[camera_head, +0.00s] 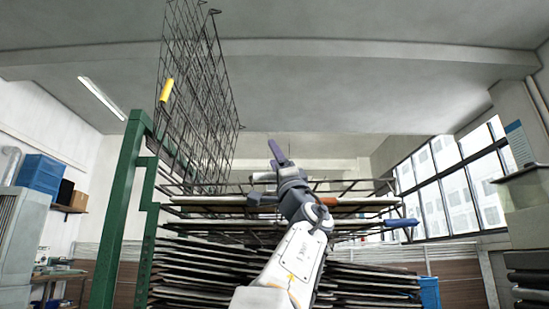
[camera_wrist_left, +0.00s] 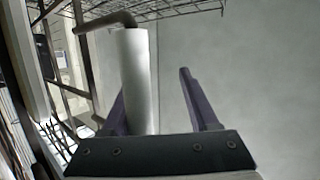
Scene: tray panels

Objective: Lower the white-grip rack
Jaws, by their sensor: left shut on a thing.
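The white grip (camera_head: 263,177) is a pale cylinder on a bent dark rod of a wire rack. It also shows upright in the left wrist view (camera_wrist_left: 138,80), between the purple fingers. My left gripper (camera_head: 266,174) is shut on this grip, in front of the stack of racks. In the wrist view the grip lies by the left finger. The white-grip rack's wire panel is partly hidden behind my gripper and hard to tell from its neighbours in the head view. My right gripper is not in view.
A wire rack with a yellow grip (camera_head: 167,90) stands raised at the upper left. Flat racks below carry a blue grip (camera_head: 401,223) and an orange-brown grip (camera_head: 326,201). A green post (camera_head: 119,210) stands at left. Open room lies above my gripper.

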